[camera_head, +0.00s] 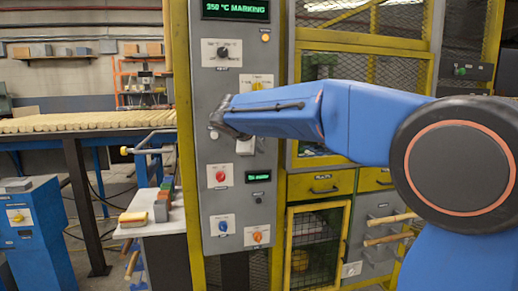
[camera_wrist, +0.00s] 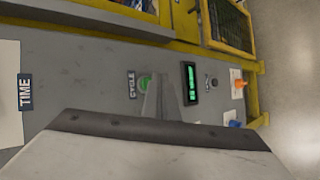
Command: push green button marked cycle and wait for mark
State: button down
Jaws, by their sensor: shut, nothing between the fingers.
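The green button (camera_wrist: 145,83) beside the CYCLE label (camera_wrist: 131,84) shows in the wrist view on the grey control panel (camera_head: 208,155). My gripper's shut, empty fingers (camera_wrist: 160,84) are in front of the panel and cover part of the button. I cannot tell whether they touch it. In the head view my arm reaches across to the panel, its end (camera_head: 217,124) close to the panel face, and the green button is hidden. The top display (camera_head: 235,10) shows a temperature and the word MARKING in green.
A red button (camera_head: 220,176), a small green-lit display (camera_head: 258,177), a blue knob (camera_head: 223,227) and an orange knob (camera_head: 257,237) sit lower on the panel. A black knob (camera_head: 222,52) is above.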

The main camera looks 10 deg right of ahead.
jog(key=shift+s, duration=0.1)
jog(key=shift+s, duration=2.35)
jog(key=s+d+f+m+g+y, duration=0.1)
jog(key=s+d+f+m+g, duration=0.15)
jog(key=s+d+f, duration=0.55)
jog(key=s+d+f+m+g+y, duration=0.1)
jog(key=s+f+m, duration=0.2)
jog(key=s, duration=0.9)
jog(key=s+f+m+y, duration=0.2)
jog(key=s+f+m, duration=0.1)
jog(key=s+f, duration=0.5)
jog(key=s+a+f+m+g+y, duration=0.1)
jog(key=s+f+m, duration=0.3)
jog(key=s+f, duration=0.4)
jog(key=s+y, duration=0.1)
jog(key=s, duration=0.4)
jog(key=shift+s, duration=0.15)
jog(key=c, duration=2.5)
grip_release()
jog(key=shift+r, duration=0.1)
